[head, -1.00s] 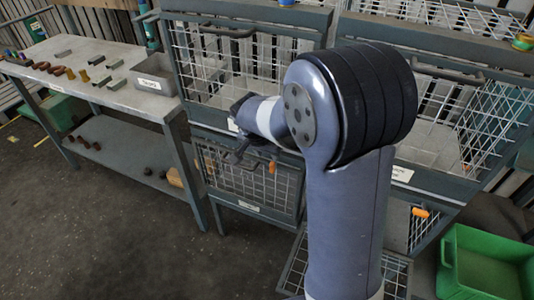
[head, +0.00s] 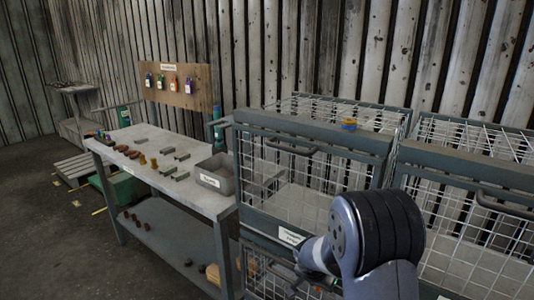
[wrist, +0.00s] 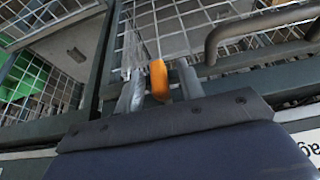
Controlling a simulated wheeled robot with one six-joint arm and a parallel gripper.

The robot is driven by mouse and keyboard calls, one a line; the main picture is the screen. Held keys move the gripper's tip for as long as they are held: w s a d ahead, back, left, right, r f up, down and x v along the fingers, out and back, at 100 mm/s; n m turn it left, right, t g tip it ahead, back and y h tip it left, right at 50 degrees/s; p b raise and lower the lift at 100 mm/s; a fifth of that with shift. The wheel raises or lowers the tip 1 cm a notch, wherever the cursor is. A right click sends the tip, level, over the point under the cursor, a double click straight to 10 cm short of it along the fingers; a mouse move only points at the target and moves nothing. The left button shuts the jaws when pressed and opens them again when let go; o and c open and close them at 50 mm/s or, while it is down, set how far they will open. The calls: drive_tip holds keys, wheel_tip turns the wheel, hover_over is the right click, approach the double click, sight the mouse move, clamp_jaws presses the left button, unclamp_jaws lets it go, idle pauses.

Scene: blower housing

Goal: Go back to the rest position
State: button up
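My gripper (wrist: 160,88) is open, with its two grey fingers apart in the wrist view. An orange piece, like a small handle (wrist: 159,80), shows between the fingers with a narrow gap on each side; I cannot tell whether it lies between them or beyond them. My arm rises at the lower right of the head view, and its end is low in front of the mesh cages. The gripper's fingertips are mostly hidden or cut off there.
Upper mesh cage (head: 310,148) with a bar handle stands close to my arm, and another cage (head: 470,180) is at right. A workbench (head: 150,133) with small parts and a grey bin (head: 215,176) is at left.

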idle(0.6)
drive_tip(key=v, duration=1.1)
drive_tip(key=x, duration=1.1)
drive_tip(key=shift+f, duration=0.1)
drive_tip(key=shift+r+p, duration=0.35)
drive_tip(key=shift+p, duration=0.25)
drive_tip(key=t+y+p, duration=0.1)
drive_tip(key=p, duration=0.1)
drive_tip(key=shift+p, duration=0.3)
drive_tip(key=t+y+p, duration=0.1)
drive_tip(key=p, duration=0.3)
drive_tip(key=shift+m, duration=0.3)
